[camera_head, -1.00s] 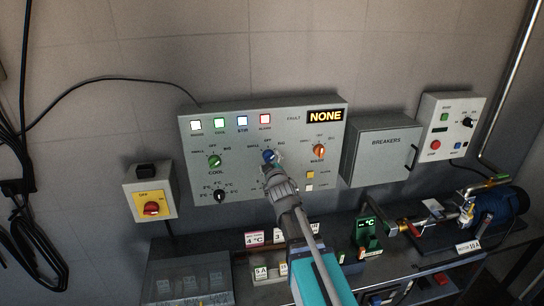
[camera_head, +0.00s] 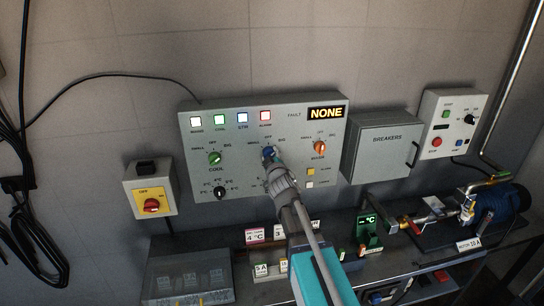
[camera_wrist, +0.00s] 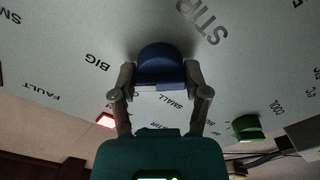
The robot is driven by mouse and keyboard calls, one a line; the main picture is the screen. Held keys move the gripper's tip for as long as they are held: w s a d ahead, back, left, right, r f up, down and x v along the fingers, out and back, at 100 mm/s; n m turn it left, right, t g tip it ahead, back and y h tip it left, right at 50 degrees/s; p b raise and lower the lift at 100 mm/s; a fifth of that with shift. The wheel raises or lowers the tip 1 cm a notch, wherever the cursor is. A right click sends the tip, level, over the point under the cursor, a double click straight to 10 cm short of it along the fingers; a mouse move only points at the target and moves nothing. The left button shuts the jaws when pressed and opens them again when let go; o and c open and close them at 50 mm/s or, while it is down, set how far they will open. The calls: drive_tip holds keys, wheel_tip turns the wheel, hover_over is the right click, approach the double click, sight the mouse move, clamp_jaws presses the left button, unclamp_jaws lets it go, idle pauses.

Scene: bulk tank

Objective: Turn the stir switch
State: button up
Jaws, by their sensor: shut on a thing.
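The stir switch is a blue knob (camera_head: 267,152) in the middle of the grey control panel (camera_head: 225,178), partly hidden behind my gripper. In the wrist view the blue knob (camera_wrist: 160,62) sits by the STIR lettering, with BIG on its left and SMALL below. My gripper (camera_head: 272,160) reaches the panel from the front. In the wrist view my gripper (camera_wrist: 160,78) has one finger against each side of the knob and is shut on it. A pale mark shows on the knob's lower edge. Its exact setting is hard to tell.
The green COOL knob (camera_head: 215,158) and orange WASH knob (camera_head: 319,147) flank it. A red-yellow switch box (camera_head: 150,190) is left, the breaker box (camera_head: 383,150) right. A bench (camera_head: 255,290) runs below.

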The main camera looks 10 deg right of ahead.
drive_tip(key=shift+m, duration=0.5)
drive_tip(key=o, duration=1.1)
drive_tip(key=shift+o, duration=0.2)
drive_tip(key=shift+s, duration=0.15)
drive_tip(key=s, duration=0.7)
drive_tip(key=shift+s, duration=0.15)
drive_tip(key=shift+f, duration=0.15)
